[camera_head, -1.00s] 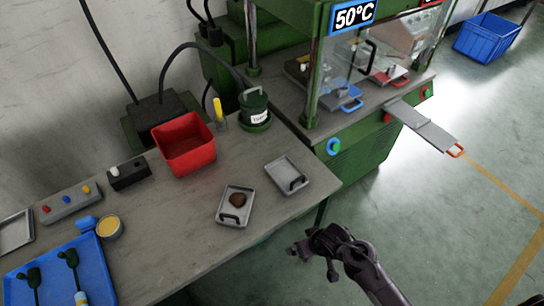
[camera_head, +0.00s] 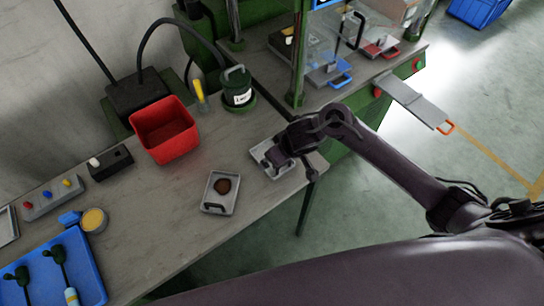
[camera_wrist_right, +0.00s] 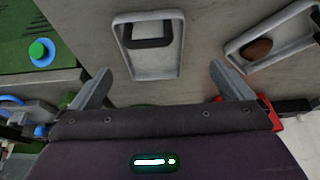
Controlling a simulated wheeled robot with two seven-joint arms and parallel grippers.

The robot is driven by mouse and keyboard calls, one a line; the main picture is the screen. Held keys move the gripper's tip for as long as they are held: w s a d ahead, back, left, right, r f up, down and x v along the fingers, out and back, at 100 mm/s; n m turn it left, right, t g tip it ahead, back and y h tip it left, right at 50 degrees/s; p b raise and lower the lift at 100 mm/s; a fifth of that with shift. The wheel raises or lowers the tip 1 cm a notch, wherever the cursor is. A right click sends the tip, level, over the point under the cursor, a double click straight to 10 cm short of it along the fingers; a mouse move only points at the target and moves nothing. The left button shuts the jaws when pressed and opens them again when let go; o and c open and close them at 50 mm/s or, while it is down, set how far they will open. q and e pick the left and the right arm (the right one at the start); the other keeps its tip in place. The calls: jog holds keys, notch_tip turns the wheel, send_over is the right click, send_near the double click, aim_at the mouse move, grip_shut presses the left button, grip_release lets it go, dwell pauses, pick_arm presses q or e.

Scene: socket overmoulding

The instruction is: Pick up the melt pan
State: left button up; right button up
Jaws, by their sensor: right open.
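Two small grey pans with dark handles lie on the bench. One pan (camera_head: 212,201) holds a brown lump (camera_head: 222,186); it also shows at the upper right of the wrist view (camera_wrist_right: 236,49). The other pan (camera_head: 262,165) looks empty and is partly hidden by my right gripper (camera_head: 286,160) in the head view. In the wrist view this empty pan (camera_wrist_right: 150,66) lies just beyond my open right gripper (camera_wrist_right: 162,85), roughly centred between the fingers, with its handle (camera_wrist_right: 148,38) clear of them. My left gripper is not in view.
A red bin (camera_head: 165,132) and a dark green pot (camera_head: 236,90) stand behind the pans. The green press (camera_head: 340,145) is at the right, with blue-handled (camera_head: 340,81) and red-handled (camera_head: 388,52) items inside. A blue tray (camera_head: 88,270) lies front left.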

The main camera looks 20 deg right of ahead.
jog(key=shift+w+d+f, duration=0.1)
jog(key=shift+w+d, duration=0.25)
jog(key=shift+d, duration=0.15)
jog(key=shift+w+f, duration=0.15)
jog(key=shift+f, duration=0.2)
jog(key=shift+b+x, duration=0.4)
jog(key=shift+x, duration=0.45)
jog(key=x, duration=0.5)
jog(key=shift+c, duration=0.4)
jog(key=c, duration=0.9)
jog(key=shift+r, duration=0.1)
